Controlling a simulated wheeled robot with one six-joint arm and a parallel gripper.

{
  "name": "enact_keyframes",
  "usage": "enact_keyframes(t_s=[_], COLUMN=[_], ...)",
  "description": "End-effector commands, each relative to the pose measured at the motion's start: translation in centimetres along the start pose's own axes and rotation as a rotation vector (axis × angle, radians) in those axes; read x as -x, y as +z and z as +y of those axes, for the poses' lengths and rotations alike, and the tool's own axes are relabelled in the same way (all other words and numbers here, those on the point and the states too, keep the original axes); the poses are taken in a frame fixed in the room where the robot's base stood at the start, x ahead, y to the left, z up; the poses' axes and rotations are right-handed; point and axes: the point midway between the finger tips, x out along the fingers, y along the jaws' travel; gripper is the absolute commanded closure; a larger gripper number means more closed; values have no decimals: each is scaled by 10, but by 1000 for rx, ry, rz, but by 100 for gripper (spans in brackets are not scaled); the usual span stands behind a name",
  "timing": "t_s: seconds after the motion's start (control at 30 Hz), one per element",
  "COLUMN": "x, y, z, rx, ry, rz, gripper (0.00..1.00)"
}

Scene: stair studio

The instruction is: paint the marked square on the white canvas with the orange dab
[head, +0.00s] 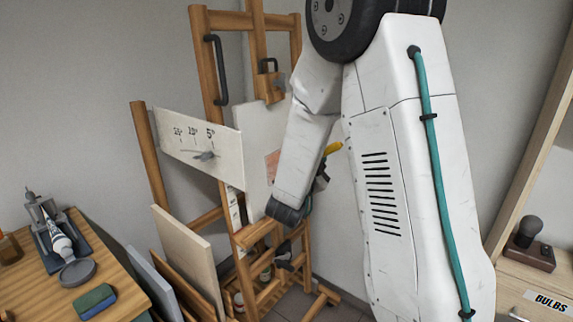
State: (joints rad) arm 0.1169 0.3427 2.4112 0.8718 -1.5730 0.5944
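The white canvas (256,133) stands on the wooden easel, partly hidden behind my arm. A pale orange patch (272,160) shows on it, just left of my arm; its right side is covered, and I cannot tell whether it is the marked square or paint. Part of my gripper (321,179) shows as a dark shape at the right edge of my forearm. A yellow stick-like thing (333,148) sticks out beside it, perhaps a brush handle. The fingertips are hidden, so their grip and any contact with the canvas cannot be seen. I see no separate orange dab.
A white board with an angle scale (196,143) is at the easel's left. Boards (183,245) lean below it. A wooden table (32,290) at left holds a paint tube (60,240), a grey disc (77,272) and a green-blue block (95,300). A shelf labelled BULBS (548,301) stands right.

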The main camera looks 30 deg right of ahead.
Motion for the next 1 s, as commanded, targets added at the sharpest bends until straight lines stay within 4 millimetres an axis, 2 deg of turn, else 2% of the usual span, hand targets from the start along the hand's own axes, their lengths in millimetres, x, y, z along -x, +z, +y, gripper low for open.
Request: enact_keyframes(t_s=[0.27, 0.5, 0.7, 0.83, 1.0], x=[1, 9, 14, 12, 11], y=[4, 36, 53, 56, 71], z=[3, 33, 49, 43, 34], rx=[-1, -1, -7, -14, -14], ry=[0, 2, 3, 0, -2], rz=[-1, -1, 4, 4, 1], gripper=[100, 100, 100, 100, 100])
